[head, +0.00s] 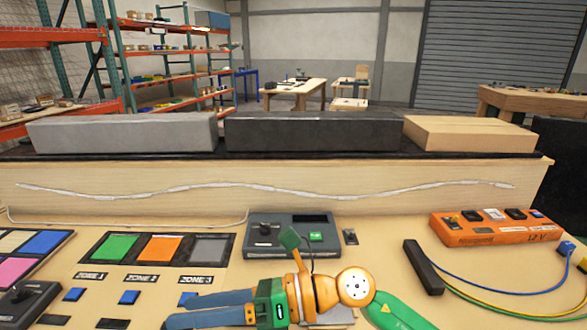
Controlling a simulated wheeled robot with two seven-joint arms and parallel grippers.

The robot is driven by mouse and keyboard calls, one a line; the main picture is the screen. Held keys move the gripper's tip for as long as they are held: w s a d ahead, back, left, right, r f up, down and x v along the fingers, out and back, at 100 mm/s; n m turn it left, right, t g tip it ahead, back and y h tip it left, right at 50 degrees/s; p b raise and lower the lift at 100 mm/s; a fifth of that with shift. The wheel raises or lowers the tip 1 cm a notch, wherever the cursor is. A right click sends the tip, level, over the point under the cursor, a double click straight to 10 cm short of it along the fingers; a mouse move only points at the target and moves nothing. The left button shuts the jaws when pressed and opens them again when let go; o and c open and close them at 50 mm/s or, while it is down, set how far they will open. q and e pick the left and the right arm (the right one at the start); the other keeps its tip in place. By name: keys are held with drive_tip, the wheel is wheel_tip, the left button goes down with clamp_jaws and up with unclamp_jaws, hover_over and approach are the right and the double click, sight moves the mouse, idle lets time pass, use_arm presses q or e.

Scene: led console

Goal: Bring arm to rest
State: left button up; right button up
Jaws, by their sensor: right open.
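My right gripper (168,314) shows low in the head view, left of centre. Its two blue-grey fingers point left and stand slightly apart, with nothing seen between them. Its green and orange wrist and arm come in from the lower right. The fingers are over the console's table top, near a blue button (188,298) below the ZONE 3 label (195,280). I cannot tell whether they touch anything. My left gripper is not in view.
Behind the gripper are a panel with green, orange and grey squares (160,248) and a dark grey control box (286,232). An orange power strip (496,228) with cables and a black bar (424,268) lie right. A wooden ledge (330,188) closes the back.

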drive_tip(key=w+d+r+m+t+y, duration=0.1)
drive_tip(key=w+d+r+m+t, duration=0.25)
drive_tip(key=m+t, duration=0.65)
drive_tip(key=w+d+r+m+t, duration=0.2)
drive_tip(key=w+d+m+t, duration=0.25)
drive_tip(key=m+t, duration=0.5)
drive_tip(key=w+d+f+m+g+h, duration=0.1)
drive_tip(key=d+f+m+g+h, duration=0.1)
drive_tip(key=d+f+m+h, duration=1.6)
drive_tip(key=s+d+f+m+g, duration=0.2)
drive_tip(key=s+f+m+g, duration=0.2)
drive_tip(key=s+f+g, duration=0.5)
drive_tip(key=s+d+f+m+g, duration=0.25)
drive_tip(key=s+f+m, duration=0.35)
drive_tip(key=s, duration=0.7)
wheel_tip(320, 180, down, 21)
drive_tip(key=a+n+g+b, duration=0.1)
drive_tip(key=g+b, duration=0.1)
drive_tip(key=b, duration=0.3)
drive_tip(key=s+d+f+b, duration=0.1)
drive_tip(key=s+f+b, duration=0.2)
drive_tip(key=s+f, duration=0.45)
drive_tip(key=s+d+f+b, duration=0.15)
drive_tip(key=s+f, duration=0.35)
drive_tip(key=f, duration=0.5)
wheel_tip(320, 180, up, 13)
drive_tip(key=s+g+p, duration=0.1)
drive_tip(key=p, duration=1.1)
drive_tip(key=shift+a, duration=0.2)
